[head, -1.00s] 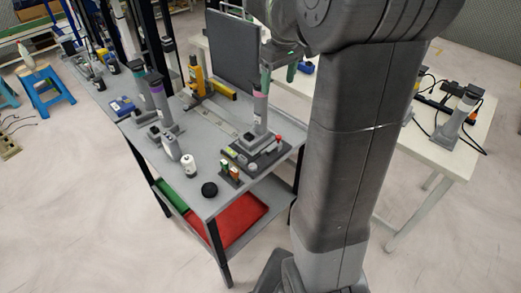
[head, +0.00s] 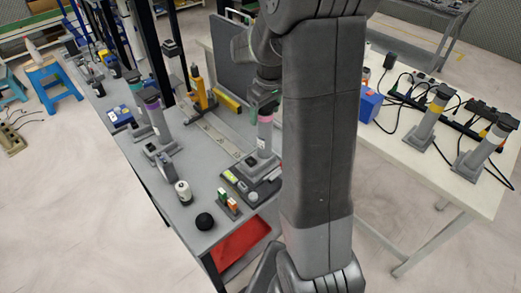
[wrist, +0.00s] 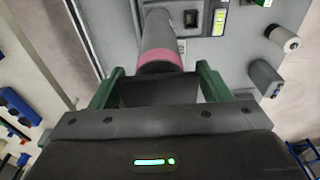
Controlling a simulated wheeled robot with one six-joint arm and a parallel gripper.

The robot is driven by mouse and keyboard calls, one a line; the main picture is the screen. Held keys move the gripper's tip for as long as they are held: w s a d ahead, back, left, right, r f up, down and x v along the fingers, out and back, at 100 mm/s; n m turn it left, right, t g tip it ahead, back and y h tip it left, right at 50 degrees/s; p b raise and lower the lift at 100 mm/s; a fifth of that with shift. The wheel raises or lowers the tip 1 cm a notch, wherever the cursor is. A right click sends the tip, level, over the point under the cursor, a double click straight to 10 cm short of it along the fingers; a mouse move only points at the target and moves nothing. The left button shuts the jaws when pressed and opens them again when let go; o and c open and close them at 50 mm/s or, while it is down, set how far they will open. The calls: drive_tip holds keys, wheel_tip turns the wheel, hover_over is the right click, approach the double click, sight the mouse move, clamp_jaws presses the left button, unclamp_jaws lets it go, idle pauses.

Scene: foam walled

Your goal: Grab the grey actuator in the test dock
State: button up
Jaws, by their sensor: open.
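The grey actuator (head: 264,135) with a pink band near its top stands upright in the dark test dock (head: 240,184) on the grey cart. In the wrist view the actuator (wrist: 158,35) points toward me, its pink-banded end between my green fingers. My gripper (wrist: 159,78) is open, with a finger on each side of that end; I cannot tell whether either touches it. In the head view my gripper (head: 262,100) is at the actuator's top, partly hidden by my arm. The dock's right side is also hidden by my arm.
Two more grey actuators (head: 155,118) stand left on the cart, with a white bottle (head: 184,192) and black round piece (head: 204,221) nearer. A dark upright panel (head: 232,55) is behind. The white table (head: 395,190) at right holds banded actuators (head: 428,120) and cables.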

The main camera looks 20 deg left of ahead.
drive_tip(key=shift+a+f, duration=0.1)
drive_tip(key=shift+f, duration=1)
clamp_jaws()
drive_tip(key=shift+r, duration=0.1)
